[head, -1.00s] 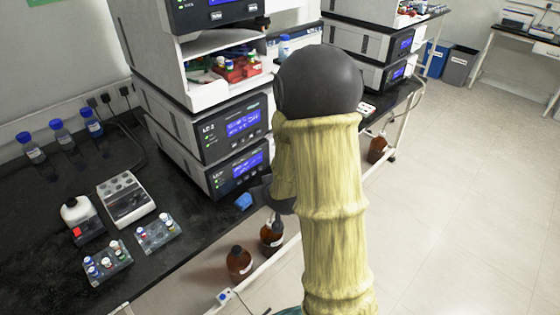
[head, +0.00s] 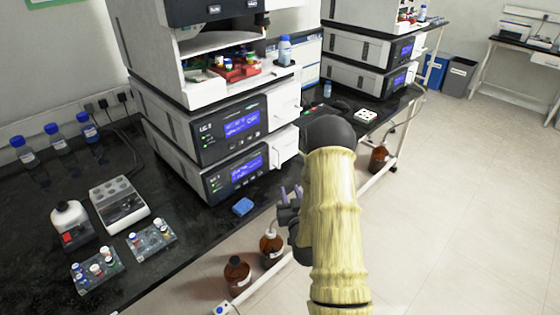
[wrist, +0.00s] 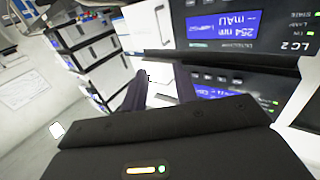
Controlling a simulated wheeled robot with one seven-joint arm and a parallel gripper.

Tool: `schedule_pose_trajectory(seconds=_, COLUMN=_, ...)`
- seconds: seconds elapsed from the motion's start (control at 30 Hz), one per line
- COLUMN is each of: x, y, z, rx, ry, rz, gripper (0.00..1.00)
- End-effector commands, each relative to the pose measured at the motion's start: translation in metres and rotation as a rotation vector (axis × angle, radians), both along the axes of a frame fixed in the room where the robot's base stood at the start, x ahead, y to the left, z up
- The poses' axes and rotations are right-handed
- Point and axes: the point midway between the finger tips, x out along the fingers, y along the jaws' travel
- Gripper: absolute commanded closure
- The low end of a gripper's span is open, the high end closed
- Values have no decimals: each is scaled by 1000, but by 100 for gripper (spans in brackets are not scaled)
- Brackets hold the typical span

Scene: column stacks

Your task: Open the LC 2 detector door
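In the wrist view, the LC 2 label and display (wrist: 224,26) are at upper right, and the white door (wrist: 150,27) is at top centre. My gripper (head: 290,191) is in front of and below the detector, apart from the door. Its two fingers (wrist: 160,88) look spread with nothing between them.
Brown bottles (head: 237,272) stand below the bench. A blue-capped bottle (head: 285,51) stands on the unit above. The floor at right is clear.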

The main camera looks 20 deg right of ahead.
Motion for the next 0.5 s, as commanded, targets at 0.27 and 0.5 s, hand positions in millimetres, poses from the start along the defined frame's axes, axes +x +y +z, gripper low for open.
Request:
schedule_pose_trajectory(seconds=0.27, x=10, y=-2, z=1, rx=-1, ry=-1, rz=1, gripper=71)
schedule_pose_trajectory(seconds=0.5, x=44, y=-11, z=2, rx=-2, ry=-3, rz=0, gripper=71)
